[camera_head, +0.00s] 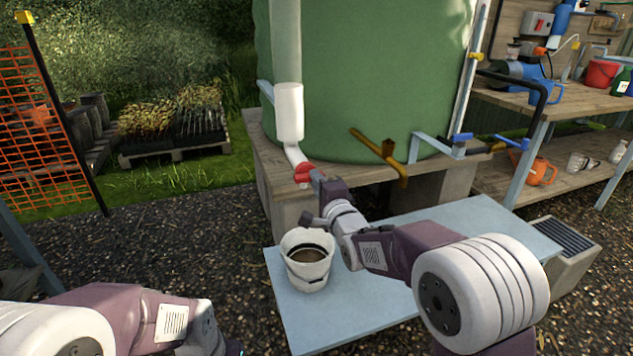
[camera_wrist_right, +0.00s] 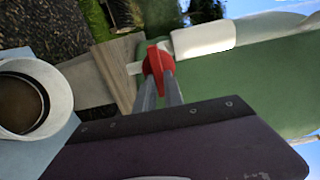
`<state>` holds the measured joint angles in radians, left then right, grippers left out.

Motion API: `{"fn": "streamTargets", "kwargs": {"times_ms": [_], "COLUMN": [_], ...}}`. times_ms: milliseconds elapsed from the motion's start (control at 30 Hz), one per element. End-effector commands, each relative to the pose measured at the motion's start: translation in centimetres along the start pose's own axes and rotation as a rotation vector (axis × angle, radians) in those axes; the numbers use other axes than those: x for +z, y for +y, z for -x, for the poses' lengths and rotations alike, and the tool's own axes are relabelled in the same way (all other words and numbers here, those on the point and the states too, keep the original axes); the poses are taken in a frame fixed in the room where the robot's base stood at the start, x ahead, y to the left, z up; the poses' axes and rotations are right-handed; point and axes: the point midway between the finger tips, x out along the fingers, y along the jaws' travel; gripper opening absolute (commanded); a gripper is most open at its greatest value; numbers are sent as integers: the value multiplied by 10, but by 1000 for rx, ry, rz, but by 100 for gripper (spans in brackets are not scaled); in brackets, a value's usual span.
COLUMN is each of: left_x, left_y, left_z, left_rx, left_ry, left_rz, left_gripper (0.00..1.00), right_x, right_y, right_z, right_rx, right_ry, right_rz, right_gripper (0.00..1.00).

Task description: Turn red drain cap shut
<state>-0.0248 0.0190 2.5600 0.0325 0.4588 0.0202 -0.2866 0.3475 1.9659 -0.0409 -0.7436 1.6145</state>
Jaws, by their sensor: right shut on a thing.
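The red drain cap (camera_head: 304,172) sits at the lower end of the white downpipe (camera_head: 289,112), beside the green tank (camera_head: 375,80). In the right wrist view the cap (camera_wrist_right: 154,68) shows a raised red wing between the fingers. My right gripper (camera_head: 313,177) reaches up to the cap from below right; in the wrist view its two grey fingers (camera_wrist_right: 159,84) are closed on it. My left arm shows at the lower left, and its fingertips are out of view. A white bucket (camera_head: 307,262) holding dark brown contents stands upright below the cap; it also shows in the wrist view (camera_wrist_right: 57,92).
A pale blue table (camera_head: 355,305) carries the bucket. A brown tap (camera_head: 388,152) juts from the tank right of the cap. A workbench (camera_head: 560,95) with several items stands at the right. Gravel is open at the left.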

Motion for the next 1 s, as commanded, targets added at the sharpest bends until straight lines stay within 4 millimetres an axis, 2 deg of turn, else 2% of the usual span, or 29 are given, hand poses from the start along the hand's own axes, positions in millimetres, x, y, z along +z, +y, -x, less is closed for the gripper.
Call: {"fn": "streamTargets", "kwargs": {"times_ms": [300,333,400,767,867,1000], "left_x": [0,0,0,0,-1,-2], "left_y": [0,0,0,0,0,0], "left_z": [0,0,0,2,7,17], "left_rx": [0,0,0,0,0,0], "left_ry": [0,0,0,0,0,0], "left_rz": [0,0,0,0,0,0], "left_gripper": [36,36,36,36,36,36], "right_x": [0,0,0,0,0,0], "right_y": [2,2,1,-1,-2,-3], "right_z": [0,0,0,4,16,45], "right_rx": [3,3,3,1,2,2], "right_ry": [1,1,1,0,1,1], "right_rz": [-4,-4,-4,-2,-2,-2], "right_gripper": [0,18,35,35,35,35]}}
